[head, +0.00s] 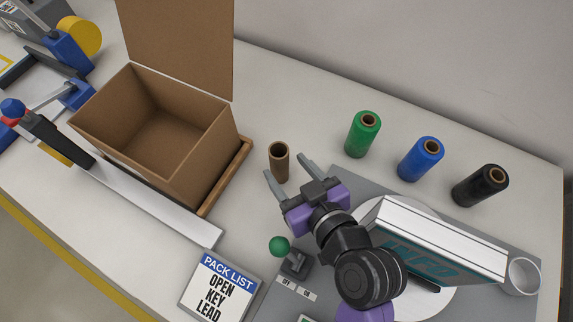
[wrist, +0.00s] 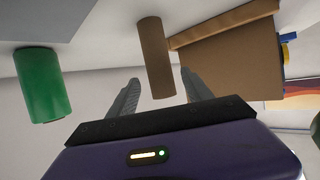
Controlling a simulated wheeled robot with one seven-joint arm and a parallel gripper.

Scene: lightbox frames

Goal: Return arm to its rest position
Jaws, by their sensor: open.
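My gripper (head: 287,171) is purple and black with two grey fingers. In the head view it is near the middle, to the right of the open cardboard box. Its fingers are spread apart, with nothing seen held between them. A bare brown cardboard tube (head: 279,162) stands upright on the table at the fingertips. In the wrist view the tube (wrist: 156,58) shows between and beyond the fingers (wrist: 159,92); I cannot tell whether it touches them. My arm reaches up from the lower right, beside the white INFO box.
An open cardboard box (head: 226,150) stands on the left. Green (head: 362,135), blue (head: 421,159) and black (head: 480,186) spools stand at the back right. A white INFO box (head: 440,245), a green-knobbed lever (head: 280,246) and a PACK LIST card (head: 219,287) are near my arm.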

